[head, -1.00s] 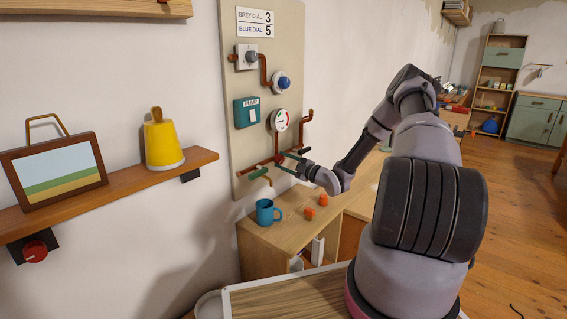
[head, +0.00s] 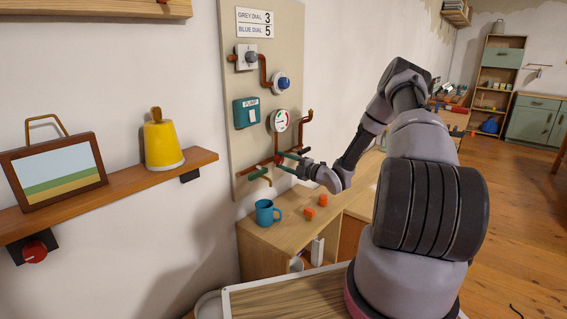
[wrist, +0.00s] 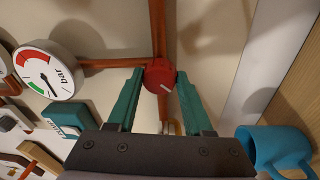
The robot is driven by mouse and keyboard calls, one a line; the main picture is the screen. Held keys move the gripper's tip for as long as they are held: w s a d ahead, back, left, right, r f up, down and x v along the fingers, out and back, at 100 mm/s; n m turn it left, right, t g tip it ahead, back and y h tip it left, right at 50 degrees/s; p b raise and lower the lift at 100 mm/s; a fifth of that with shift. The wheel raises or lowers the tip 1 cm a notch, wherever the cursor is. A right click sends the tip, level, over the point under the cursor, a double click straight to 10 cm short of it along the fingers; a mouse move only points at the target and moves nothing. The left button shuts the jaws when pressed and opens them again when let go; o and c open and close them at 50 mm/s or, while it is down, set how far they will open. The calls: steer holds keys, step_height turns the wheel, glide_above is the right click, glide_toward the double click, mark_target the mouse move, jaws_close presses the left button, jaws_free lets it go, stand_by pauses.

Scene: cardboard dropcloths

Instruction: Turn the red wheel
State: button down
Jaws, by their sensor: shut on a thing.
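The red wheel (wrist: 160,76) is a small round knob with a white mark, on a copper pipe junction in the wrist view. In the mark's current position it points to the lower right. My gripper (wrist: 158,78) has its two teal fingers on either side of the wheel, shut on it. In the head view my gripper (head: 287,162) reaches the low part of the pipe panel (head: 240,100); the wheel there is small and mostly hidden by the fingers.
A pressure gauge (wrist: 46,71) and a teal pump box (head: 246,113) are close by on the panel. A blue mug (head: 266,212) and orange pieces (head: 316,206) stand on the cabinet below. A separate red knob (head: 34,250) is under the left shelf (head: 120,190).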

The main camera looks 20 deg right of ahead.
steer(key=shift+c, duration=1.5)
jaws_free()
steer(key=v, duration=1.1)
steer(key=shift+f, duration=0.1)
steer(key=shift+w, duration=0.1)
